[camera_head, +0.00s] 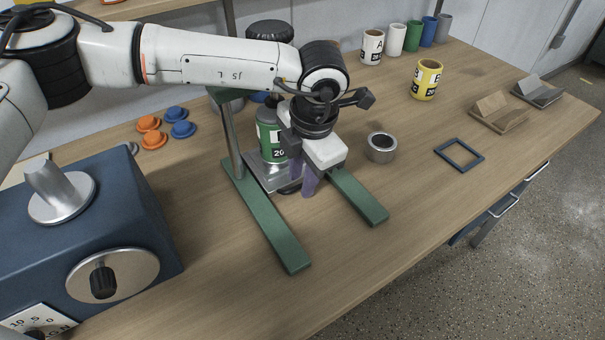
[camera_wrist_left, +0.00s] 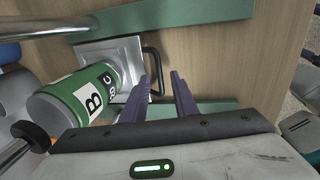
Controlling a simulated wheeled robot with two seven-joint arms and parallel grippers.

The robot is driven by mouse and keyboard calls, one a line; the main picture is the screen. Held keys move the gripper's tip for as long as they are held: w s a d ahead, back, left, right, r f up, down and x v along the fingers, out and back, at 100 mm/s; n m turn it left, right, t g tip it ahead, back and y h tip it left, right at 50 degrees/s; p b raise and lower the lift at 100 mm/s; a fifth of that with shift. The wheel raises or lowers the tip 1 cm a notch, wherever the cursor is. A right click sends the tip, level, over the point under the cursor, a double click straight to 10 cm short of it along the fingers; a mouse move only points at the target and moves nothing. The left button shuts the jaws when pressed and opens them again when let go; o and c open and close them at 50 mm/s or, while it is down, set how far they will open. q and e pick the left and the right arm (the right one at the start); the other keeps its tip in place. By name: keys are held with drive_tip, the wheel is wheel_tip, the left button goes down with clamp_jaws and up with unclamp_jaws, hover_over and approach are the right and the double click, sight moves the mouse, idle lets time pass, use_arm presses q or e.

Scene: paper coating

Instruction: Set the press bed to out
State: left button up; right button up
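The press is a green frame (camera_head: 268,228) with two long feet on the table. Its bed is a silver plate (camera_head: 262,176) at the back between the feet, also in the left wrist view (camera_wrist_left: 124,52). A green-and-grey can (camera_head: 268,135) labelled B stands on the plate. A black handle (camera_wrist_left: 158,70) sticks out from the plate's front edge. My left gripper (camera_head: 301,190) points down at this handle, with its purple fingers apart. In the left wrist view, the handle's bar shows between the fingertips; contact cannot be told. My right gripper is out of view.
A blue machine with knobs (camera_head: 130,215) stands at the left. A metal cup (camera_head: 381,148), a dark square frame (camera_head: 459,154) and a yellow can (camera_head: 426,80) are right of the press. Orange and blue caps (camera_head: 154,140) lie behind. The table before the press is clear.

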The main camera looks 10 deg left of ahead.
use_arm(q)
clamp_jaws()
idle(1.4)
